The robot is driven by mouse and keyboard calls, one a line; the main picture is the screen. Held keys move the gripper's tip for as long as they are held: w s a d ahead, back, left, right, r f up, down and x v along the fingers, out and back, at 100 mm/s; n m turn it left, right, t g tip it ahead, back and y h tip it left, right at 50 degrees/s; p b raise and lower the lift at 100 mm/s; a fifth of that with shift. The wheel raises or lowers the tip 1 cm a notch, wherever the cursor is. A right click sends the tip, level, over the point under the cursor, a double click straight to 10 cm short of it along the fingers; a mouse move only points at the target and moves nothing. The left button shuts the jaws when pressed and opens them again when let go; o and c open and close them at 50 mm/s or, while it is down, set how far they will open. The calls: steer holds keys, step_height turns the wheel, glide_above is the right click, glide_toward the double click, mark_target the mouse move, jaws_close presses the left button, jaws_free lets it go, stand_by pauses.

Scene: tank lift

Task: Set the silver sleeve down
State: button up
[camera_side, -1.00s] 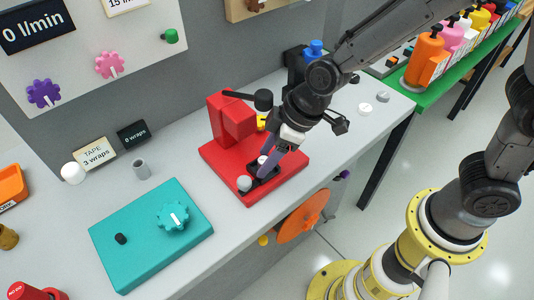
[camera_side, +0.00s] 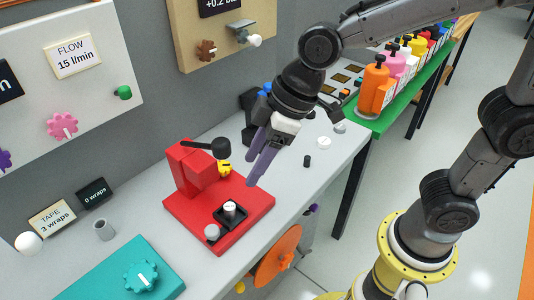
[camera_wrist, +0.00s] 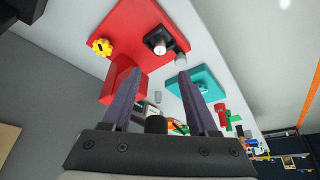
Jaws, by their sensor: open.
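My gripper (camera_side: 251,168) is open and empty, its purple fingers above the red press stand (camera_side: 255,200); its fingers also show in the wrist view (camera_wrist: 160,73). A short silver cylinder, which looks like the silver sleeve (camera_side: 230,208), stands upright in a black square holder (camera_side: 236,219) on the red base. It also shows in the wrist view (camera_wrist: 160,49), beyond the fingertips and apart from them. A rounded grey post (camera_side: 212,232) stands beside the holder. A separate grey hollow cylinder (camera_side: 104,230) stands on the bench. Which one is meant by the sleeve is not fully certain.
The red stand has a black lever (camera_side: 203,146) and a yellow part (camera_side: 224,168). A teal box with a dial (camera_side: 140,275) is at front left. A small black cylinder (camera_side: 307,161) stands on the bench to the right. Bench space between is clear.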

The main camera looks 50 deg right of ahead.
steer(key=s+d+r+m+t+h, duration=0.1)
steer(key=s+d+m, duration=0.3)
steer(key=d, duration=0.5)
steer(key=s+d+r+m+t+h, duration=0.1)
steer(key=s+d+m+h, duration=0.1)
steer(key=s+d+m, duration=0.3)
steer(key=s+d, duration=0.4)
steer(key=shift+s+d, duration=0.15)
steer(key=shift+d, duration=0.2)
